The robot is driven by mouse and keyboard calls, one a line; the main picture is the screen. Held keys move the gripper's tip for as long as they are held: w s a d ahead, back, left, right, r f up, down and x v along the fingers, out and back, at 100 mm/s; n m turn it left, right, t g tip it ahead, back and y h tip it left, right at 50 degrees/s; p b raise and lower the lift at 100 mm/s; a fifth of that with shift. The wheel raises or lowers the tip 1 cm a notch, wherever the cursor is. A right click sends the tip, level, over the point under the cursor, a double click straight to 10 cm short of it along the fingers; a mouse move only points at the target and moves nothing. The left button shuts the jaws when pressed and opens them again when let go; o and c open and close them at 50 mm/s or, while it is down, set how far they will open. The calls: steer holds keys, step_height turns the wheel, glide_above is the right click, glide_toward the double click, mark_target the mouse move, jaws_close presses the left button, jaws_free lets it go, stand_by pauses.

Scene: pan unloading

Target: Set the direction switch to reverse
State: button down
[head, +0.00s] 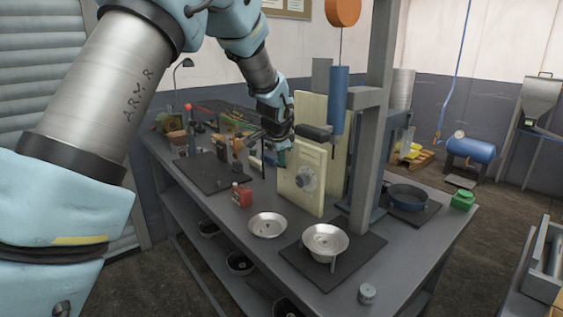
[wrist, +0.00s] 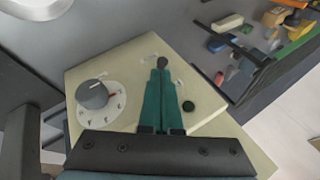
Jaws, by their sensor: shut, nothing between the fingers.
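A pale cream control box (wrist: 95,72) fills the middle of the wrist view. It carries a grey knob (wrist: 92,94) on a white dial with a red mark. A small dark lever (wrist: 162,62), which looks like the direction switch, stands near the box's far edge, with faint marks beside it. My gripper (wrist: 161,72) has its green fingers together and empty, tips at or just short of the lever; contact is unclear. In the head view the box (head: 313,158) stands upright on the bench, and my gripper (head: 279,157) is at its left side. The lever is not visible there.
A round black button (wrist: 188,106) sits right of my fingers. On the bench (head: 255,288) are a red container (head: 242,195), metal bowls (head: 268,226) and a dark pan (head: 408,197). A grey post (head: 376,130) and hanging blue cylinder (head: 339,100) stand close to the box.

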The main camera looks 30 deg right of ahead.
steer(key=shift+a+f+h+b, duration=0.25)
steer(key=shift+f+h+b, duration=0.05)
steer(key=shift+b, duration=0.65)
steer(key=f+t+h+b, duration=0.1)
steer(key=h+b, duration=0.1)
steer(key=b, duration=0.3)
steer(key=a+f+n+h+b, duration=0.1)
steer(key=h+b, duration=0.1)
steer(key=b, duration=0.3)
steer(key=a+f+n+t+h+b, duration=0.1)
steer(key=h+b, duration=0.2)
steer(key=b, duration=0.2)
steer(key=shift+s+t+b, duration=0.2)
steer(key=shift+t+b, duration=0.1)
steer(key=shift+b, duration=0.1)
steer(key=shift+r+p, duration=0.5)
steer(key=shift+r, duration=0.2)
